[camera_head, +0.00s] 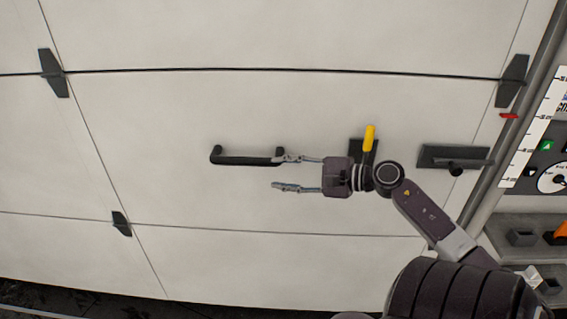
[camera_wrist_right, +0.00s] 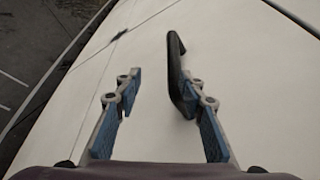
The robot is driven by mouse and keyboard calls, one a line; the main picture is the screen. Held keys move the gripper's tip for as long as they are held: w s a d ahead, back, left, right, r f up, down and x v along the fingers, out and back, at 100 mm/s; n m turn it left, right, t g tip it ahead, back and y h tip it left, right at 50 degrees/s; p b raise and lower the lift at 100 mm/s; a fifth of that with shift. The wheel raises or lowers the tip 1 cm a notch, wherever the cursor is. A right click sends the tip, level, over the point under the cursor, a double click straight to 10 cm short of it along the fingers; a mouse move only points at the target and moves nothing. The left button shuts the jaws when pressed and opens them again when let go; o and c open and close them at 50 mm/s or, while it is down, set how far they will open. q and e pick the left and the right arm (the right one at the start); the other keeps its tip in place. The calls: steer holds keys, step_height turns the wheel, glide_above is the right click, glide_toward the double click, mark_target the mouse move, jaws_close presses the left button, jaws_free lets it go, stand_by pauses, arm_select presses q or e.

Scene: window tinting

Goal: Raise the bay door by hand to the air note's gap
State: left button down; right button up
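The bay door (camera_head: 270,100) is a large white panelled door that fills most of the head view. A black bar handle (camera_head: 235,160) is fixed across its middle panel. My right gripper (camera_head: 283,173) is open in front of the door, its upper finger overlapping the handle's right end and its lower finger below the handle. A yellow-handled latch (camera_head: 369,138) is partly hidden behind my right arm. My left gripper is not in view.
A black bolt plate (camera_head: 453,157) is at the door's right. Beyond the door's edge stand a white scale strip (camera_head: 525,130) with a red marker (camera_head: 509,116), a panel with a round dial (camera_head: 553,179), and a grey shelf (camera_head: 510,222). Dark floor shows along the bottom left.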

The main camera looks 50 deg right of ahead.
steer(key=shift+d, duration=0.2)
steer(key=shift+a, duration=0.1)
steer(key=shift+s, duration=0.1)
steer(key=v, duration=0.8)
steer(key=shift+s+d, duration=0.25)
steer(key=shift+s, duration=0.05)
steer(key=shift+r, duration=0.15)
steer(key=shift+b, duration=0.55)
